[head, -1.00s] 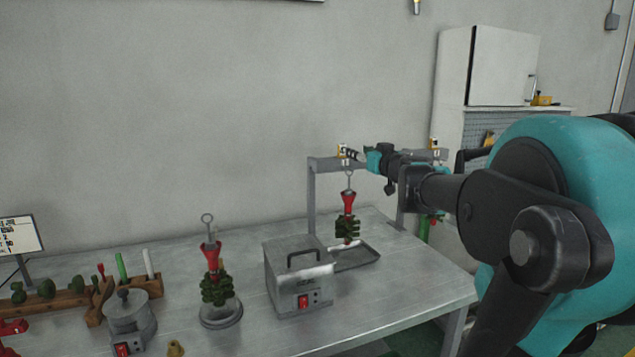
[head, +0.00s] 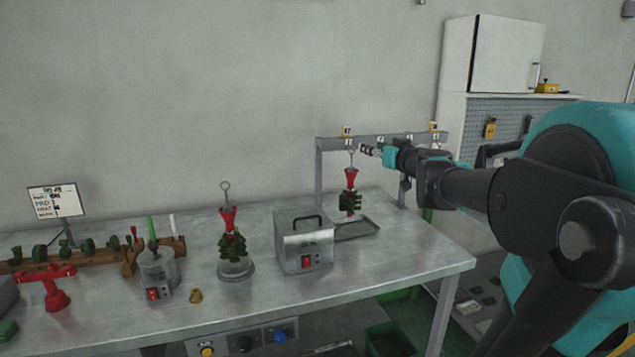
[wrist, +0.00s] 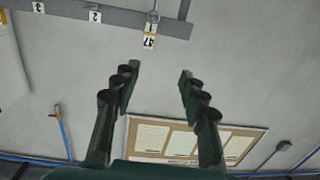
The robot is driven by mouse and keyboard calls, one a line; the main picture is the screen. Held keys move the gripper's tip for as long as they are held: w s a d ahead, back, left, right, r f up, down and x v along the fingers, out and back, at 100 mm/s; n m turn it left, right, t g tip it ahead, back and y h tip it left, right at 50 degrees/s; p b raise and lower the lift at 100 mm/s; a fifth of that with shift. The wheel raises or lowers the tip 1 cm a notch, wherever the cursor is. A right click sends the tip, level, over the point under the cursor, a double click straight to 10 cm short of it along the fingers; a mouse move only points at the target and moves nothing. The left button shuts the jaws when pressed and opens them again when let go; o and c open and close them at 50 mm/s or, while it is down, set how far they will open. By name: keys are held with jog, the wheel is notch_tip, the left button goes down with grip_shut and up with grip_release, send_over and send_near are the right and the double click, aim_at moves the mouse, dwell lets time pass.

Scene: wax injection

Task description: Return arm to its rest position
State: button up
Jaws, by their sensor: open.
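My gripper (head: 369,150) is at the hanging rack in the head view, just right of the hook at the rack's left end. In the wrist view my gripper (wrist: 160,74) has its two dark fingers spread apart with nothing between them. A red funnel (head: 351,179) with a green wax tree (head: 350,203) hangs from that hook, above a dark tray (head: 357,231). The wrist view shows a hook (wrist: 153,18) and a numbered tag beyond the fingertips. My arm extends in from the right.
The grey rack (head: 319,172) stands on the metal table (head: 400,265). A metal box (head: 304,241), a second wax tree (head: 232,246) on a round base, a small pot (head: 158,270) and a red stand (head: 54,292) are to the left. A white cabinet (head: 507,55) is behind my arm.

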jog(key=s+a+f+g, duration=0.3)
jog(key=s+f, duration=0.3)
jog(key=f, duration=0.4)
jog(key=s+a+f+g, duration=0.3)
jog(key=s+f, duration=0.3)
jog(key=f, duration=0.4)
jog(key=s+d+f+m+g+h, duration=0.1)
jog(key=s+d+f+g+h, duration=0.2)
jog(key=s+f, duration=0.5)
jog(key=s+d+f+m+g+h, duration=0.2)
jog(key=s+d+f+h, duration=0.1)
jog(key=s+f, duration=0.6)
notch_tip(320, 180, down, 2)
jog(key=shift+d+f+m+g, duration=0.2)
jog(key=shift+d+m+g, duration=0.15)
jog(key=shift+d, duration=0.45)
jog(key=shift+s, duration=0.1)
